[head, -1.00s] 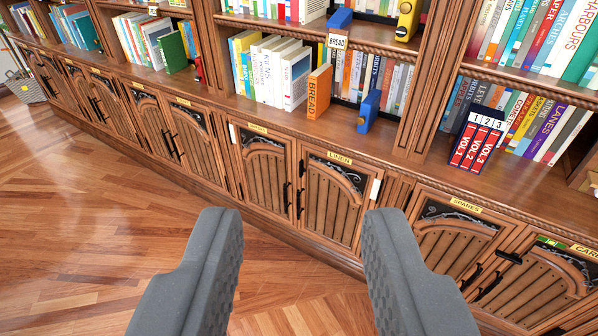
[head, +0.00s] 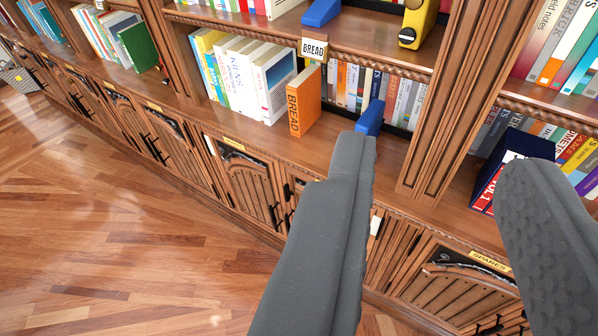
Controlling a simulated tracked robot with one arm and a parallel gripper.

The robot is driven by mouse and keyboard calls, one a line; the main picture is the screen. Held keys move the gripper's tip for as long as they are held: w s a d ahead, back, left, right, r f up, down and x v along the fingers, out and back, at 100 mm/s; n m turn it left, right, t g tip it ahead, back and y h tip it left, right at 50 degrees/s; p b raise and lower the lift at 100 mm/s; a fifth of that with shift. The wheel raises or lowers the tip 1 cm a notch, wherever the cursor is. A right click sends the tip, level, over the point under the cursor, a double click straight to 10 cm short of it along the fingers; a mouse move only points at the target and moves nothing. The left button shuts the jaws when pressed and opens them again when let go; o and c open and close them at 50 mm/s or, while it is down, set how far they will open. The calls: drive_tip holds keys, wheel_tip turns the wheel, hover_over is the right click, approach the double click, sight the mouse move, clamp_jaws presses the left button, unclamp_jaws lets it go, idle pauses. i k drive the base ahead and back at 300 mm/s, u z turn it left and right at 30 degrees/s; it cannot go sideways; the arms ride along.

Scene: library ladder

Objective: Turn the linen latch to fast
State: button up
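The linen cupboard in the lower row is mostly hidden behind my gripper's left finger. Its nameplate is covered. A small black fitting (head: 288,191) shows just left of that finger; I cannot tell whether it is the linen latch or a pull, or how it is turned. A pale narrow piece (head: 376,225) shows at the cupboard's right edge. My gripper (head: 442,158) is open and empty, its fingers wide apart in front of the shelves.
The spares cupboard (head: 455,300) is at lower right. The wooden ledge (head: 270,140) above the cupboards holds an orange BREAD book (head: 304,100), a blue block (head: 370,118) and a dark-blue case (head: 510,160) partly behind the right finger. The parquet floor (head: 120,230) is clear at left.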

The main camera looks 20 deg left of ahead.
sight(288, 193)
drive_tip(key=u, duration=0.2)
drive_tip(key=i, duration=0.85)
drive_tip(key=u, duration=0.4)
